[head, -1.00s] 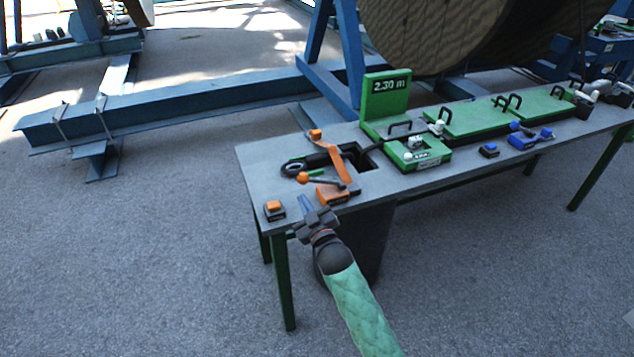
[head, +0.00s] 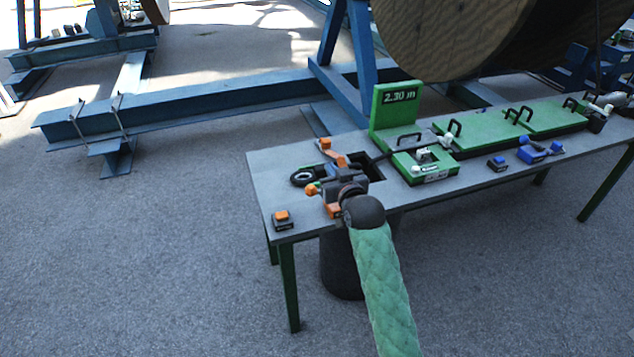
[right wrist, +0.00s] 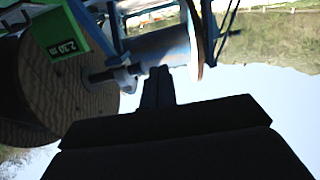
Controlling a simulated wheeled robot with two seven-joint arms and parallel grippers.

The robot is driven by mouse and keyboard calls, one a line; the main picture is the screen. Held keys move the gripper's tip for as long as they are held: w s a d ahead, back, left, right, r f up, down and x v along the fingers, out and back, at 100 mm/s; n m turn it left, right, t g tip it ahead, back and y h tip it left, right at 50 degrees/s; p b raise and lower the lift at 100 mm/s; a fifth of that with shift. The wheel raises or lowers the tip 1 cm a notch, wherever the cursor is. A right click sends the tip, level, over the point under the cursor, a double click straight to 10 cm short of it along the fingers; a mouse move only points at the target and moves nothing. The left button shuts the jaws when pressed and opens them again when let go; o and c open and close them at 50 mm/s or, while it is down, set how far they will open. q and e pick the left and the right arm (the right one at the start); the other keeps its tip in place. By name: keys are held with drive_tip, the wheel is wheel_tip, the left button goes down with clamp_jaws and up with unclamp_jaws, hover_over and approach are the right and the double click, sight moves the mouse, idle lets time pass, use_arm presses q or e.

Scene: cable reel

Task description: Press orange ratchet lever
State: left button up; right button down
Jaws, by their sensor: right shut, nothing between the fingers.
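Orange ratchet hardware sits at the near left end of the grey bench (head: 265,185). An upright orange arm (head: 341,160) stands by the dark opening, and an orange-knobbed lever (head: 312,189) with an orange base (head: 333,211) is in front of it. My right gripper (head: 328,165) is over this hardware and hides much of it. I cannot tell whether it touches the lever. Its fingers also show in the right wrist view (right wrist: 158,88), shut with nothing between them. My left gripper is not in view.
An orange-topped button box (head: 282,220) sits at the bench's left corner, and a black ring (head: 303,178) lies behind. A green panel reading 2.30 m (head: 395,108) stands right of the opening. Green covers (head: 480,130) and blue hardware (head: 540,150) lie farther right. A large reel (head: 450,35) is behind.

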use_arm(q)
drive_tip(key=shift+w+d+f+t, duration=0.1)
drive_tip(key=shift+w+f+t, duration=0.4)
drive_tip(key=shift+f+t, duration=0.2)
use_arm(e)
drive_tip(key=f+g, duration=0.1)
drive_tip(key=s+f+m+g, duration=0.1)
drive_tip(key=f, duration=0.1)
drive_tip(key=shift+s+a+f+g, duration=0.25)
drive_tip(key=shift+s+f+g, duration=0.05)
drive_tip(key=shift+g, duration=0.1)
drive_tip(key=shift+w, duration=0.15)
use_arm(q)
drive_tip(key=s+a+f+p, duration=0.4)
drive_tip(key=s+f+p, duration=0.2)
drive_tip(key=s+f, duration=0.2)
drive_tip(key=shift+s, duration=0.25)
use_arm(e)
drive_tip(key=w+a+f, duration=0.4)
drive_tip(key=w+f, duration=0.3)
drive_tip(key=w, duration=0.1)
drive_tip(key=shift+f, duration=0.15)
drive_tip(key=shift+s, duration=0.1)
